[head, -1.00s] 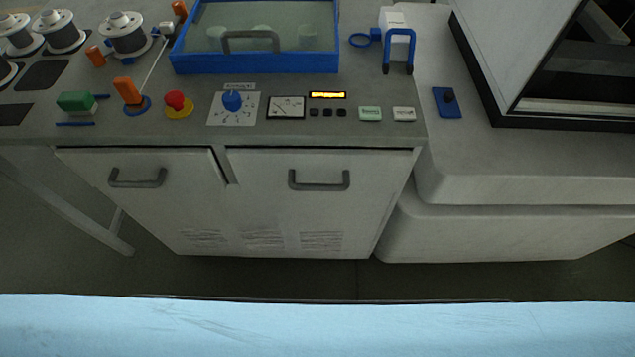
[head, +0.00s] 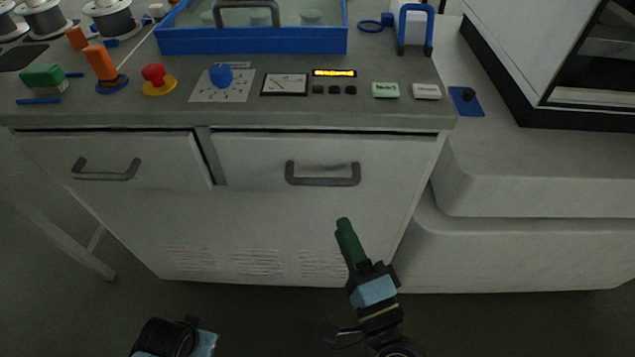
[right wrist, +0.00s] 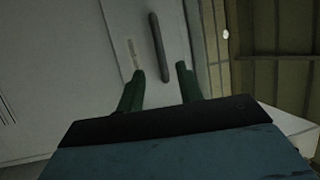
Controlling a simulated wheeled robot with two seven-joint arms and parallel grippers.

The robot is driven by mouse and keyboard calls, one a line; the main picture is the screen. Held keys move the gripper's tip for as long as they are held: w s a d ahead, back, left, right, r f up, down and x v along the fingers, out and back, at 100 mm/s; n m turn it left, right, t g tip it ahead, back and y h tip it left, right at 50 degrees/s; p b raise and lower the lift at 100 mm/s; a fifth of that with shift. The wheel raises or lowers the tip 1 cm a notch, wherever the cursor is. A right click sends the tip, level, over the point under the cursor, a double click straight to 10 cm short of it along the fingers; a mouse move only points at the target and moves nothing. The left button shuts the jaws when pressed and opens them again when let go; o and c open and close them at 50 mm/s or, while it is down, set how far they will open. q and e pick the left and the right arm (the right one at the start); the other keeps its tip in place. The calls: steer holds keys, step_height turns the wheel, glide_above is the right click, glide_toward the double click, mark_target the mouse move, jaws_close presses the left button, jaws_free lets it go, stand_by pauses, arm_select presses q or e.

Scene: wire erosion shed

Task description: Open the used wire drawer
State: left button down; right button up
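Two pale grey drawers sit side by side under the worktop, both looking shut. The left drawer (head: 165,150) has a dark bar handle (head: 105,169). The right drawer (head: 255,158) has a similar handle (head: 323,174). I cannot read which is for used wire. My right gripper (head: 344,226) has green fingers and is below the right drawer's handle, apart from it. In the right wrist view its fingers (right wrist: 160,88) are apart with nothing between them; a handle (right wrist: 161,48) and a small pale label (right wrist: 133,53) lie beyond. Part of my left arm shows at the bottom; its fingers are hidden.
The worktop above carries a blue-rimmed tank (head: 250,41), a red stop button (head: 154,74), a blue knob (head: 221,75) and wire spools (head: 112,18). A rounded pale machine body (head: 530,180) stands to the right. The floor before the drawers is free.

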mark_target(321, 179)
steer(key=x, duration=1.1)
steer(key=shift+w+a, duration=0.1)
steer(key=shift+w, duration=0.1)
steer(key=shift+c, duration=0.4)
jaws_close()
